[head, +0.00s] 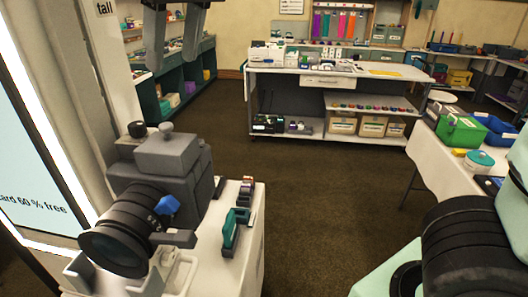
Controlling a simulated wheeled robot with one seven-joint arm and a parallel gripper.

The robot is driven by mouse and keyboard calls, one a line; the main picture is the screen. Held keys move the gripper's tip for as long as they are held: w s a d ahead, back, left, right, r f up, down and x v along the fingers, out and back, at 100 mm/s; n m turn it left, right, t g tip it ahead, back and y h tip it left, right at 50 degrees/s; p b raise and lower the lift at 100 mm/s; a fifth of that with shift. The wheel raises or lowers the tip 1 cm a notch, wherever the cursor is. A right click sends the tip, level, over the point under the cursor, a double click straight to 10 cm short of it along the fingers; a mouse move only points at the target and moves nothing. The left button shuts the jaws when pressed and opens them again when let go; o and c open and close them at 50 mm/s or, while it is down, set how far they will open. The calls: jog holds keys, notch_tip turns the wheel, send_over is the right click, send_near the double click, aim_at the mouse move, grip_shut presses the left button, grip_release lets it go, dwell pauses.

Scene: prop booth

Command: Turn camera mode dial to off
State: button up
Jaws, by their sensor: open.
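A dark grey camera (165,170) with a big black lens (122,235) sits on a white stand at the lower left. A small black knob (138,129) and a grey knob (166,128) stand on its top. A blue knob or lever (167,205) shows at its side, by the lens. I cannot tell which of these is the mode dial, and no dial marks are readable. My gripper (175,55) hangs at the top left, fingers down, open and empty. It appears above and apart from the camera; its upper part is cut off.
Small items, one teal (231,229), lie right of the camera on the stand (252,250). A pillar and lit screen (30,150) are close on the left. A white-clothed table with a green bin (461,133) is at right. Carpet (320,190) between is clear.

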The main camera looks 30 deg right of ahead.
jog(key=w+d+f+m+h+b, duration=0.1)
jog(key=d+f, duration=0.4)
jog(key=f, duration=0.4)
jog(key=d+f+m+b, duration=0.1)
jog(key=d+f, duration=0.3)
jog(key=f, duration=0.6)
jog(key=s+a+f+n+g+b, duration=0.1)
jog(key=s+f+b, duration=0.2)
jog(key=s+f, duration=0.4)
jog(key=s+a+f+n+g+b, duration=0.1)
jog(key=s+a+f+g+b, duration=0.1)
jog(key=s+f, duration=0.5)
jog(key=shift+a+f+b, duration=0.3)
jog(key=shift+f+b, duration=0.3)
jog(key=shift+b, duration=0.05)
